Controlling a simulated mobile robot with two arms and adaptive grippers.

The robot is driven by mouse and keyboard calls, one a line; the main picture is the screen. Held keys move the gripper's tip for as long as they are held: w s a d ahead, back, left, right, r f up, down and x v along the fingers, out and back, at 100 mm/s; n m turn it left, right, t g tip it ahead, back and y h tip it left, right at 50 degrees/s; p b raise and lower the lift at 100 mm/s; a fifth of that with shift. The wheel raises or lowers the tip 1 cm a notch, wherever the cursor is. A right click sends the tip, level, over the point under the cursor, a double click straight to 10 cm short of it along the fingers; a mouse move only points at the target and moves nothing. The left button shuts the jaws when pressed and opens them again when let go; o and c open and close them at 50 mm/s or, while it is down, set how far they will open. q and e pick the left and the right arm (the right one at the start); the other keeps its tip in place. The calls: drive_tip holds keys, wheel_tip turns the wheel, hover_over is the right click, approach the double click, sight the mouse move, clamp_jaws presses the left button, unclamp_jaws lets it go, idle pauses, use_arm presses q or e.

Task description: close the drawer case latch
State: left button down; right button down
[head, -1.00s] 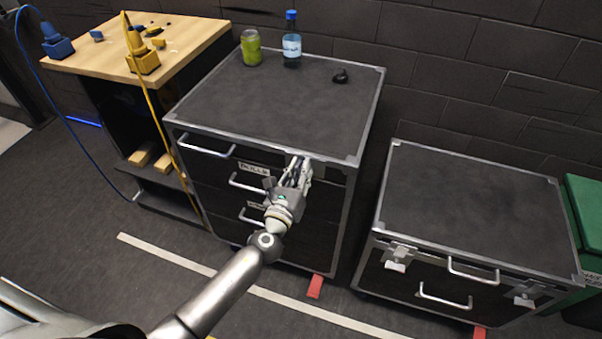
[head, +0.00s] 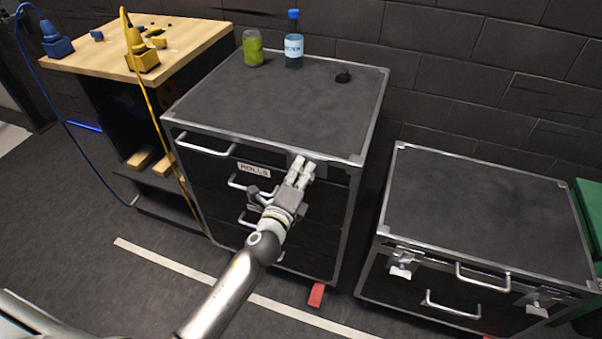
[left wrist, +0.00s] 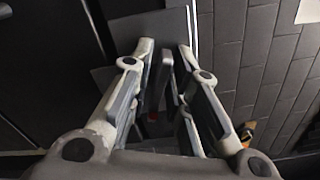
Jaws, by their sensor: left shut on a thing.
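The drawer case (head: 275,105) is a dark cabinet with metal edges, several drawer handles and a "ROLLS" label. My left gripper (head: 302,172) is at the upper right of its front, just under the top edge, where the latch sits. In the left wrist view the two fingers (left wrist: 167,65) stand on either side of a narrow grey piece, the latch (left wrist: 167,75), and are shut on it. In the head view the fingers cover most of the latch, so its exact angle cannot be told. My right gripper is not in view.
A green jar (head: 252,48), a blue-capped bottle (head: 293,42) and a small black object (head: 343,76) stand on the case. A lower case (head: 480,210) with two latches is to the right, a wooden-topped bench (head: 185,45) to the left.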

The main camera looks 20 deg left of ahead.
use_arm(q)
drive_tip(key=shift+f+n+b, duration=0.15)
drive_tip(key=shift+n+b, duration=0.15)
drive_tip(key=shift+n, duration=1.9)
drive_tip(key=c, duration=1.6)
unclamp_jaws()
drive_tip(key=s, duration=1.2)
drive_tip(key=shift+a, duration=0.25)
